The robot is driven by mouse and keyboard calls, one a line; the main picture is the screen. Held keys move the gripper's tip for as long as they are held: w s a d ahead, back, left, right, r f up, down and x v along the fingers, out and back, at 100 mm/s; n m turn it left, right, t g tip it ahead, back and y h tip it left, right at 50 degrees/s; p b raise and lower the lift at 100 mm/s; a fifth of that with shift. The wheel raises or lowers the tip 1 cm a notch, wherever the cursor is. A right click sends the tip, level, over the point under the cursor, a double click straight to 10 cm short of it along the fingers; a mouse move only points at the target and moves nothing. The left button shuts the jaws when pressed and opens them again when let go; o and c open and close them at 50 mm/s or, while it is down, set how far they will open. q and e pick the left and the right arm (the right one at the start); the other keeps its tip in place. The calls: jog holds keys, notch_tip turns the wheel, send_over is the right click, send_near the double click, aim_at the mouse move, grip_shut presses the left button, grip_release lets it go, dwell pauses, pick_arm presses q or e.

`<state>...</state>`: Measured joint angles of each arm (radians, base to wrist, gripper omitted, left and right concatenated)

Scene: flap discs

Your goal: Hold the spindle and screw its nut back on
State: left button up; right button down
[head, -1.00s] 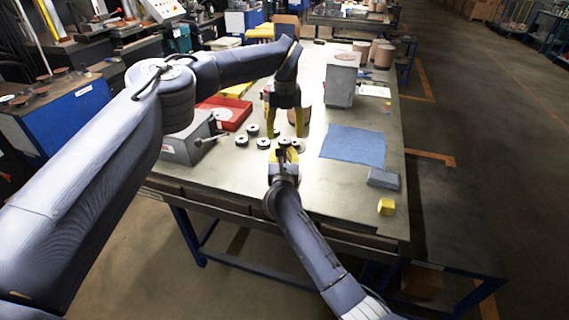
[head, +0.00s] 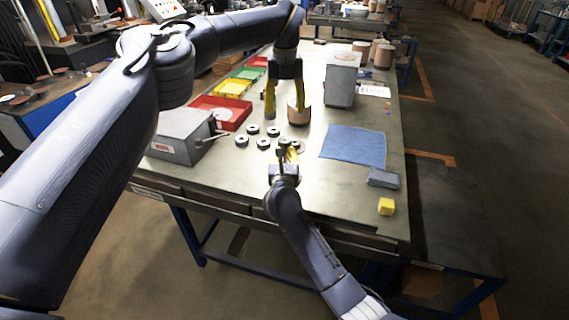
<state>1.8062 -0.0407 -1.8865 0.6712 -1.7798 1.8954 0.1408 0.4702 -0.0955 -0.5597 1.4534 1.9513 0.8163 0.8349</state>
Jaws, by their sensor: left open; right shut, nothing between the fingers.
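A grey box (head: 178,139) with a red label stands at the left of the table. A short dark shaft or lever (head: 214,136) sticks out from its right side, perhaps the spindle. I cannot make out a nut. Several dark discs with pale centres (head: 263,143) lie on the table at the middle. My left gripper (head: 285,113) is open, pointing down above the table behind the discs, its right finger in front of a brown cylinder (head: 299,117). My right gripper (head: 287,149) is shut and empty, low at the near-right discs, partly hiding them.
A red tray (head: 238,119), yellow tray (head: 233,89) and green tray (head: 250,73) line the left side. A blue cloth (head: 353,146), grey block (head: 383,178) and yellow cube (head: 386,207) lie at right. A grey block-shaped stand (head: 341,86) is at the back. The table's front middle is clear.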

jog(key=c, duration=1.7)
grip_release()
jog(key=shift+s, duration=0.1)
jog(key=s, duration=1.2)
jog(key=shift+a, duration=0.2)
jog(key=shift+w, duration=0.1)
